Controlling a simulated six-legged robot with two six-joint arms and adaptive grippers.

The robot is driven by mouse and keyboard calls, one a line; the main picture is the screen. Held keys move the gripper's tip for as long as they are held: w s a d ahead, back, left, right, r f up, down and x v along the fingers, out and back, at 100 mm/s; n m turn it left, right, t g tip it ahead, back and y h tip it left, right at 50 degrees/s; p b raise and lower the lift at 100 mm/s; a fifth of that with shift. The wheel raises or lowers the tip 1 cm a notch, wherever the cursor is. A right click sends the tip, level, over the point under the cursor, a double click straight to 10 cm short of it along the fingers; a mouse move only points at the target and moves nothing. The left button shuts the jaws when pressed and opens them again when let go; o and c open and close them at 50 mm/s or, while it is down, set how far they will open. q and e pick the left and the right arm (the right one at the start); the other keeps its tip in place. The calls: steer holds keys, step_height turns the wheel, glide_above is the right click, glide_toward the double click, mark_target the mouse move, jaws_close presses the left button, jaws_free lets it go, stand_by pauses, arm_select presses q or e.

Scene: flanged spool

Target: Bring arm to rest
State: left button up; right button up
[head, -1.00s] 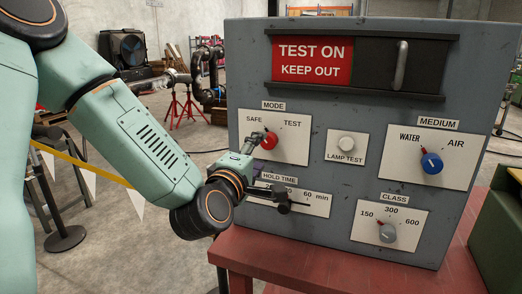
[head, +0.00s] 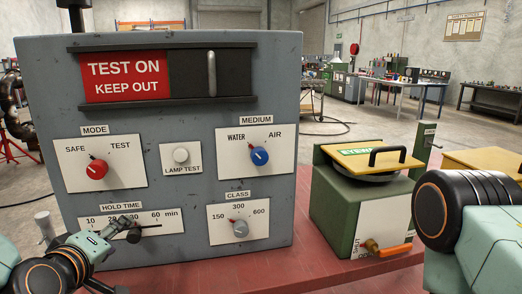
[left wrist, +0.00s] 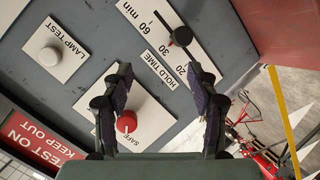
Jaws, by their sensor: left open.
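My left gripper (head: 115,255) is low at the left of the head view, in front of the lower left of the grey control panel (head: 190,110). In the left wrist view its two dark fingers (left wrist: 160,75) are spread with nothing between them. The panel lies beyond them, with the red MODE knob (left wrist: 126,121) beside the left finger and the black HOLD TIME knob (left wrist: 182,37) above. The red MODE knob (head: 97,168) points up-left, toward SAFE. At the right of the head view, part of my right arm (head: 460,210) shows; its gripper is out of the picture.
The panel stands on a red table (head: 310,270). A green box with a yellow lid (head: 372,158) and an orange-handled valve (head: 394,250) stands right of it. The blue MEDIUM knob (head: 259,156) and grey CLASS knob (head: 241,229) are on the panel's right.

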arm_select(q)
steer(key=s+d+f+m+g+h+b, duration=0.1)
steer(key=s+d+f+m+g, duration=0.15)
steer(key=f, duration=0.55)
steer(key=s+d+f+m+g+b, duration=0.1)
steer(key=s+f+m+g, duration=0.25)
steer(key=f, duration=0.35)
steer(key=s+d+f+m+g+b, duration=0.1)
steer(key=s+f+g, duration=0.3)
steer(key=s+f, duration=0.7)
steer(key=s+d+f+m+g+b, duration=0.2)
steer(key=s+f+m+g, duration=0.1)
steer(key=s+f, duration=0.8)
steer(key=s, duration=0.4)
steer(key=shift+f+m+g+b, duration=0.3)
steer(key=shift+m+g+b, duration=0.1)
